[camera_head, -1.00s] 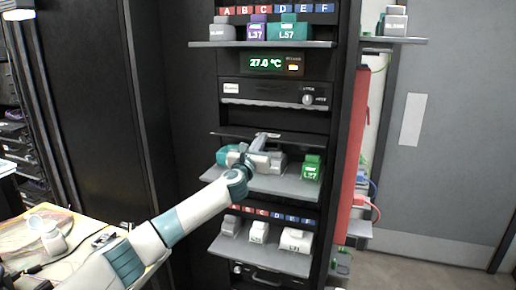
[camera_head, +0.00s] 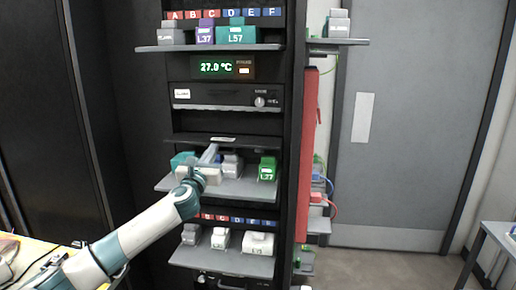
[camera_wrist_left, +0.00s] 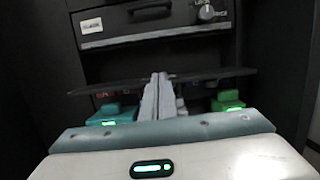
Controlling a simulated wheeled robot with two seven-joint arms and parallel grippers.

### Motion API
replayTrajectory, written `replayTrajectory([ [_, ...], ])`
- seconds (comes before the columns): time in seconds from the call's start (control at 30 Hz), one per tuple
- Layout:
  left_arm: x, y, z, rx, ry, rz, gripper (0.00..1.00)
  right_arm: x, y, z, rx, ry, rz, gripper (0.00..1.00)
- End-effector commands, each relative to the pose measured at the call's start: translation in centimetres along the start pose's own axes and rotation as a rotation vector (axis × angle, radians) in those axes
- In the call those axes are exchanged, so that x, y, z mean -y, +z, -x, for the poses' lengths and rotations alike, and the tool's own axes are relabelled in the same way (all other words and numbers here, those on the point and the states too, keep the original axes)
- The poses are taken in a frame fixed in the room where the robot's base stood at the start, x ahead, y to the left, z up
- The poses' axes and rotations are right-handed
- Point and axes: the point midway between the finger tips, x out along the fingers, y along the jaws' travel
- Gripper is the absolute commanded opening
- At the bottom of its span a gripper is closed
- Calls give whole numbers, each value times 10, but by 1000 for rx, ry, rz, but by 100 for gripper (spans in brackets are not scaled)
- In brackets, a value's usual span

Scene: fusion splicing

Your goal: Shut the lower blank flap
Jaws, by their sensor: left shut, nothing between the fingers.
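A thin dark flap (camera_head: 185,141) juts out of the rack, open and roughly level, above the middle shelf. It also shows nearly edge-on in the left wrist view (camera_wrist_left: 215,74). I cannot read a label that marks it as the lower blank flap. My left gripper (camera_head: 211,151) is shut and empty, just below the flap's front edge and over the middle shelf. In the left wrist view its fingertips (camera_wrist_left: 159,78) overlap the flap's line. I cannot tell whether they touch it. My right gripper is not in view.
The middle shelf (camera_head: 235,191) holds a teal module (camera_head: 180,160), a grey one (camera_head: 231,166) and a green one (camera_head: 267,168) beside my gripper. A latch panel (camera_head: 215,97) is above the flap. A lower shelf (camera_head: 205,258) holds several pale modules.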

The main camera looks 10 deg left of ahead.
Motion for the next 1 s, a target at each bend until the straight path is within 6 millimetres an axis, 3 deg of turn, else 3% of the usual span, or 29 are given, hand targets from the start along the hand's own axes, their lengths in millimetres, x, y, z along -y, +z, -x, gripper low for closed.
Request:
replayTrajectory([
  [0.17, 11, -27, 15, -37, 7, 103, 0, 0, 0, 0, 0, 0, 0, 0],
  [0.37, 34, -88, 60, -133, 52, 384, 0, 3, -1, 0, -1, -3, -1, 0],
  [0.7, 65, -208, 186, -343, 283, 1020, 0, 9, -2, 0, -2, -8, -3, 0],
  [1.0, 74, -285, 321, -472, 628, 1520, 0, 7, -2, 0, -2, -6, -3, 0],
])
